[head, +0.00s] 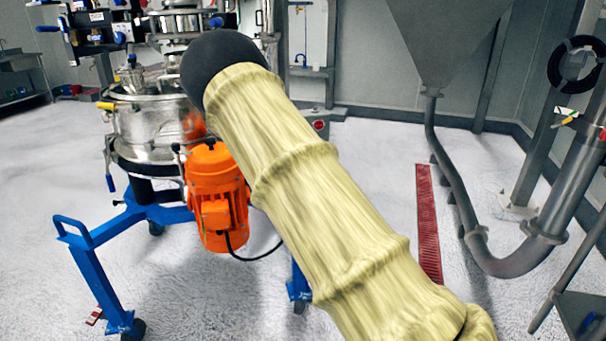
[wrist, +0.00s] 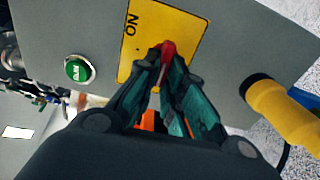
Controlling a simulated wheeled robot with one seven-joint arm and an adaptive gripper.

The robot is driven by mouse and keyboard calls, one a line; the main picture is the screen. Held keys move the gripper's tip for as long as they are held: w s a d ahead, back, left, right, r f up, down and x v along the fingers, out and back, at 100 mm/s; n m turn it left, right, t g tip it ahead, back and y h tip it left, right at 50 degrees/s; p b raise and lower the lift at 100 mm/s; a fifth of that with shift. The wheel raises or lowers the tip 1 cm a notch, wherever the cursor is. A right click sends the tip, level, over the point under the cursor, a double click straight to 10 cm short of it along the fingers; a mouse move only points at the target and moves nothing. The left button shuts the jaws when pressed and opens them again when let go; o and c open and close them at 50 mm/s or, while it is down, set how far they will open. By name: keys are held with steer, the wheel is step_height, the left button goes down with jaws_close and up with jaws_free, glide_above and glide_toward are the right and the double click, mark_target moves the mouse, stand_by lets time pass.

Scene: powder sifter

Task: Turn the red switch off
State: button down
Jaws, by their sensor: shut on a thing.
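The red switch (wrist: 168,48) shows in the wrist view on a yellow plate (wrist: 150,22) with the word "ON" printed on it, sideways in this view. The plate is on a grey box (wrist: 228,45). My gripper (wrist: 164,70) has its teal-lined fingers closed around the red switch, near the plate. The fingers hide part of the switch, and I cannot read its setting. In the head view my arm in its pale yellow cover hides the gripper and the switch.
A green button (wrist: 78,69) is left of the plate, and a yellow plug-like part (wrist: 280,110) is at right. In the head view an orange motor (head: 215,190) on a blue wheeled frame (head: 90,232) stands left of my arm. Open floor lies at left.

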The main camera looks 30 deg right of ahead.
steer(key=c, duration=1.5)
jaws_free()
steer(key=shift+s, duration=0.1)
steer(key=v, duration=1.2)
steer(key=shift+a, duration=0.1)
steer(key=shift+f, duration=0.1)
